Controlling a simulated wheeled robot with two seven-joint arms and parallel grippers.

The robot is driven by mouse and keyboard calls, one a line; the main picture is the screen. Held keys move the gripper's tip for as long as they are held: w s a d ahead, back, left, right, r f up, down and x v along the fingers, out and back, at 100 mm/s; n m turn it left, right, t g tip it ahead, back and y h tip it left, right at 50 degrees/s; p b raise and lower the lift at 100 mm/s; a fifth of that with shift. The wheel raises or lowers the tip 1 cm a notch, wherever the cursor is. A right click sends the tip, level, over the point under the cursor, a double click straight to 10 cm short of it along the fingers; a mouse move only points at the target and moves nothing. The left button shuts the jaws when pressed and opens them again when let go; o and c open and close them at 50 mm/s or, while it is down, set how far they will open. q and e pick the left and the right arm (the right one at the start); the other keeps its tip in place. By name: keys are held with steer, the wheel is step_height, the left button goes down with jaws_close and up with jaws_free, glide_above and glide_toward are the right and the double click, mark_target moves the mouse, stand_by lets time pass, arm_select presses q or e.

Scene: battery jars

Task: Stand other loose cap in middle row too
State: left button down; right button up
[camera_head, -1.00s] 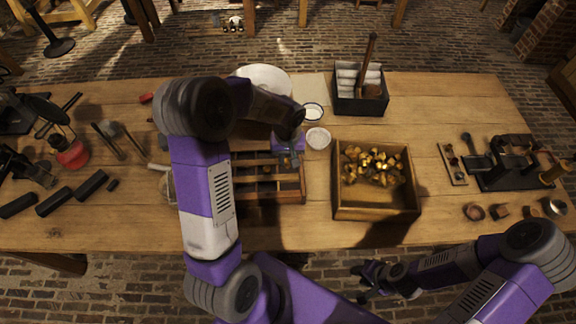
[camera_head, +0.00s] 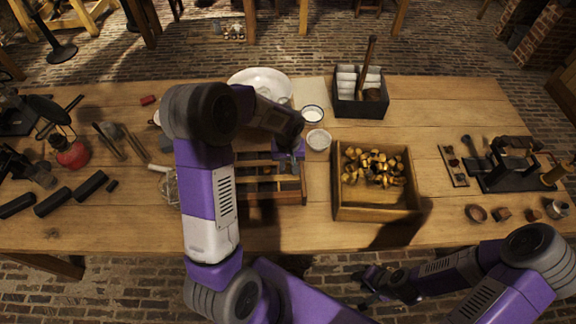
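The wooden rack with rows (camera_head: 262,196) lies on the table, left of the middle. My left arm reaches over it, and the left gripper (camera_head: 289,162) points down at its upper right part. The fingers are small and dark here, and I cannot tell whether they hold anything. I cannot make out a loose cap; the arm hides much of the rack's left side and the table behind. My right gripper (camera_head: 368,284) hangs in front of the table's near edge, away from the rack; its finger opening is unclear.
An open wooden box (camera_head: 376,212) with brass pieces stands right of the rack. A white basin (camera_head: 262,80), two small round dishes (camera_head: 318,139) and a black crate (camera_head: 360,107) are behind. Tools and a red lamp (camera_head: 72,155) lie left.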

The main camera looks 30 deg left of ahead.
mark_target(288, 168)
arm_select(q)
steer(key=c, duration=0.9)
jaws_free()
steer(key=shift+s+d+f+g, duration=0.15)
steer(key=shift+s+f, duration=0.15)
steer(key=shift+f, duration=0.3)
steer(key=shift+s+f+g, duration=0.15)
steer(key=shift+s+f, duration=0.15)
steer(key=shift+f, duration=0.3)
steer(key=shift+r+p, duration=0.4)
steer(key=shift+p, duration=0.05)
steer(key=r, duration=0.1)
steer(key=w+r+p, duration=0.1)
steer(key=r, duration=0.2)
steer(key=shift+w+a+r, duration=0.1)
steer(key=shift+w+a, duration=0.2)
steer(key=shift+a, duration=0.05)
step_height(288, 168, up, 8)
steer(key=p, duration=0.2)
steer(key=shift+s+d+r, duration=0.15)
steer(key=shift+s+d, duration=0.05)
arm_select(e)
steer(key=r, duration=0.3)
steer(key=shift+w+a+r, duration=0.1)
steer(key=shift+w+a, duration=0.1)
steer(key=shift+w, duration=0.2)
